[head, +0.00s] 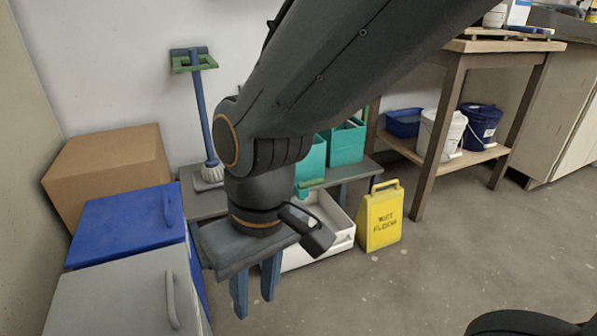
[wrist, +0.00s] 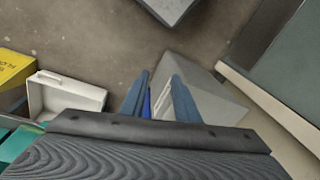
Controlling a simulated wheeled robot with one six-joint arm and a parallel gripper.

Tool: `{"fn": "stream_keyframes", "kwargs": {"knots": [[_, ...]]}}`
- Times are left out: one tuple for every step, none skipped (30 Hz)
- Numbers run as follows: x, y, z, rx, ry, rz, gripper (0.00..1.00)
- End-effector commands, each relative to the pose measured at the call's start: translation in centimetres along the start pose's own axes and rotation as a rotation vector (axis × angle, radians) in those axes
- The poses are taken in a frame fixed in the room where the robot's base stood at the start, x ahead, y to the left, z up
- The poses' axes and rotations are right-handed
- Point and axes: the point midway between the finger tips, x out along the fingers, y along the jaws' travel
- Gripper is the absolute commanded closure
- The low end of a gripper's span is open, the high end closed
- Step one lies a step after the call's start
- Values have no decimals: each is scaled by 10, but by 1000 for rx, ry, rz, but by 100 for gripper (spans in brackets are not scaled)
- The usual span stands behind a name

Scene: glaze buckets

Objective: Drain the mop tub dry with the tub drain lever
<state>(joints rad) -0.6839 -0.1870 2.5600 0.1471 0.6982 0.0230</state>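A white tub (head: 342,232), which looks like the mop tub, stands on the floor below the bench with the teal bins. My arm and gripper hide its left part. Its open top and inside show at the left in the wrist view (wrist: 68,98); I cannot make out water in it. I cannot clearly pick out a drain lever. A small green bar (head: 311,184) shows above the tub, but I cannot tell what it belongs to. My gripper (head: 255,287) points down, open and empty, left of and apart from the tub. Its parted fingers also show in the wrist view (wrist: 159,92).
A yellow wet-floor sign (head: 382,217) stands right of the tub. A blue lidded bin (head: 125,222) and a grey lidded bin (head: 120,292) stand close at left. A mop (head: 203,115) leans on the wall.

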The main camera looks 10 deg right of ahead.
Motion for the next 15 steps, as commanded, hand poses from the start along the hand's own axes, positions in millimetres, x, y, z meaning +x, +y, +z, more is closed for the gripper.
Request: {"fn": "stream_keyframes", "kwargs": {"knots": [[0,0,0,0,0,0,72],[0,0,0,0,0,0,72],[0,0,0,0,0,0,72],[0,0,0,0,0,0,72],[0,0,0,0,0,0,72],[0,0,0,0,0,0,72],[0,0,0,0,0,0,72],[0,0,0,0,0,0,72],[0,0,0,0,0,0,72],[0,0,0,0,0,0,70],[0,1,-1,0,2,1,70],[1,2,-4,-3,7,2,70],[2,4,-8,-7,14,4,70],[4,6,-14,-12,24,8,70],[7,11,-25,-25,42,15,70]]}}
